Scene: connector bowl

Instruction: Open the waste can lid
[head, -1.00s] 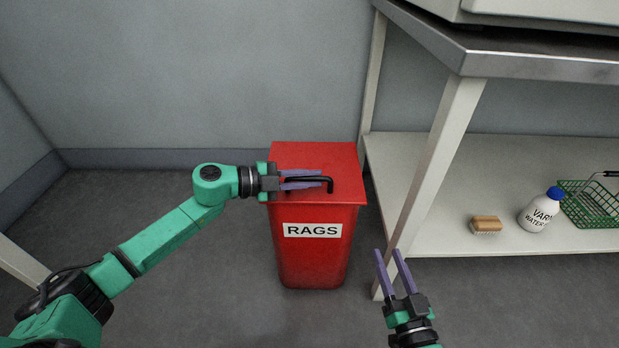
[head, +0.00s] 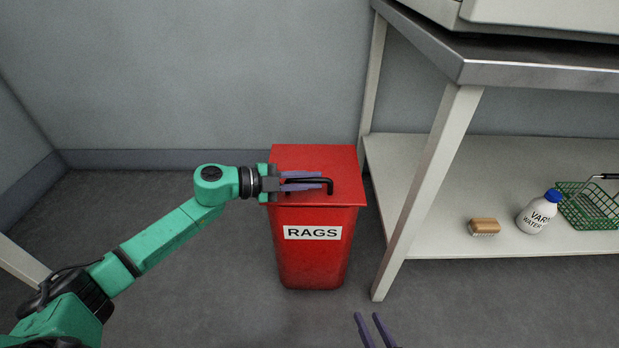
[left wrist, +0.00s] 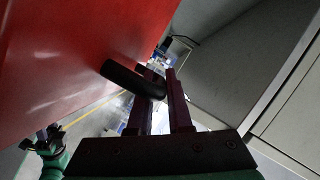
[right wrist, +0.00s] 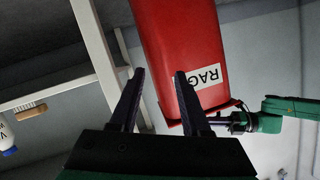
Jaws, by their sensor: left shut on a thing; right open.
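The red waste can (head: 312,262) with the label RAGS stands upright on the floor. Its red lid (head: 315,156) lies flat on top, closed as far as I can see. A black bar handle (head: 328,184) is on the lid. My left gripper (head: 302,180) reaches in from the left over the lid and is shut on the handle. In the left wrist view the dark handle (left wrist: 130,78) passes between the fingers. My right gripper (head: 372,330) is open and empty, low in front of the can, mostly cut off by the frame. The can also shows in the right wrist view (right wrist: 170,50).
A white-legged table (head: 432,185) stands right of the can, with a lower shelf (head: 480,190). On the shelf are a brush (head: 484,227), a white bottle (head: 537,212) and a green wire basket (head: 590,207). A grey wall is close behind the can. Floor left of it is clear.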

